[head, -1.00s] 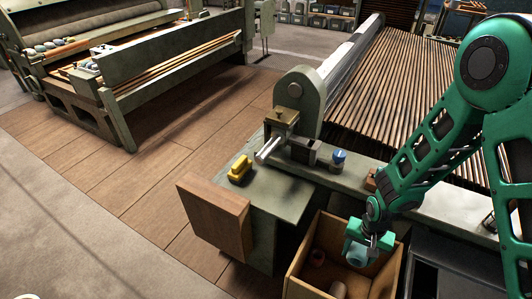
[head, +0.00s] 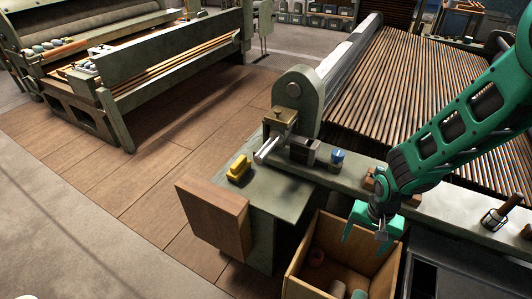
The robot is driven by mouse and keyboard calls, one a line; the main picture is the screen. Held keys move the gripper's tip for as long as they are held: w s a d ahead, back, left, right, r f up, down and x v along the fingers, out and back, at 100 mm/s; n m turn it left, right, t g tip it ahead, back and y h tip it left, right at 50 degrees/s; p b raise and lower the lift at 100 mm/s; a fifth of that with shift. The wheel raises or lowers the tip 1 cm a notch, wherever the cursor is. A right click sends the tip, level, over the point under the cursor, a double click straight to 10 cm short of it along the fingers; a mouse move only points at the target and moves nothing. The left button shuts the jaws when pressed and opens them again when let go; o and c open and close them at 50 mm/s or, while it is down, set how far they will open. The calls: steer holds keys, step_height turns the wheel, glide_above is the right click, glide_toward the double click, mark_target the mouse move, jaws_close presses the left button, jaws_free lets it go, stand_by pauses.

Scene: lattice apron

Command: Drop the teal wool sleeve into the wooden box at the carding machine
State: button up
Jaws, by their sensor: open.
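The wooden box (head: 302,268) stands open-topped at the end of the carding machine (head: 400,85), low in the head view. The teal wool sleeve (head: 358,294) lies inside the box, low near the frame's bottom edge, only partly in view. My gripper (head: 365,238) is above the box, fingers apart and pointing down, with nothing between them. It is clear of the sleeve.
A yellow object (head: 239,168) and a blue-capped item (head: 337,157) sit on the machine's green ledge. A dark bin is right of the box. Wooden floor is clear at left.

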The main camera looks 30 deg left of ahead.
steer(key=shift+r, duration=1.7)
